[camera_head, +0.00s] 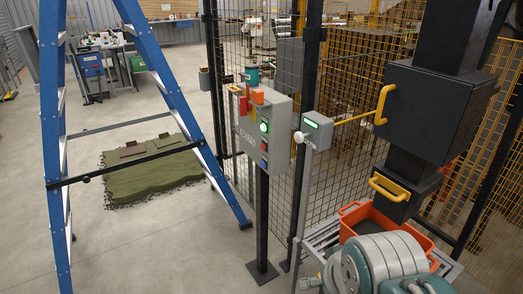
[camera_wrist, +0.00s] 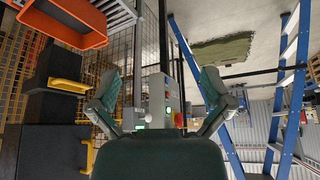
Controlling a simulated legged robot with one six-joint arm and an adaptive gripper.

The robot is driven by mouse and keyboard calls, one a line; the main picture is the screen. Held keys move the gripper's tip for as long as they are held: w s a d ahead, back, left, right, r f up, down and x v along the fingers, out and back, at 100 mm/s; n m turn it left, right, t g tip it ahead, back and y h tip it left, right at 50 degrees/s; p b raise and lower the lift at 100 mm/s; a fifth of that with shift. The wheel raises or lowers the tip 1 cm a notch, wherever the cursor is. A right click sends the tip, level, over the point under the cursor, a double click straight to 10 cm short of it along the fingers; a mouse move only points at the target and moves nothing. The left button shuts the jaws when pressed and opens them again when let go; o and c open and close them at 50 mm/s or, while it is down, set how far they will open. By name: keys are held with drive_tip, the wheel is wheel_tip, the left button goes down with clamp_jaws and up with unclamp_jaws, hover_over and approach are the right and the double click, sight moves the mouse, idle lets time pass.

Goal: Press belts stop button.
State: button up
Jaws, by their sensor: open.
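A grey control box (camera_head: 262,130) stands on a black post. Its face has a lit green button (camera_head: 264,127), a red button (camera_head: 264,146) below it and a blue one lower down. The lettering is too small to read, so I cannot tell which is the belts stop button. In the wrist view, which is upside down, the control box (camera_wrist: 153,88) shows beyond my gripper (camera_wrist: 160,76). The fingers are spread wide with nothing between them. The gripper is apart from the box. In the head view my arm is at bottom right; its fingertips are not clear.
A small grey box with a green display (camera_head: 318,121) stands on a pole right of the control box. Mesh fencing (camera_head: 345,95) runs behind. An orange crate (camera_head: 412,232) is at lower right.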

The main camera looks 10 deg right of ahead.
clamp_jaws()
idle(1.4)
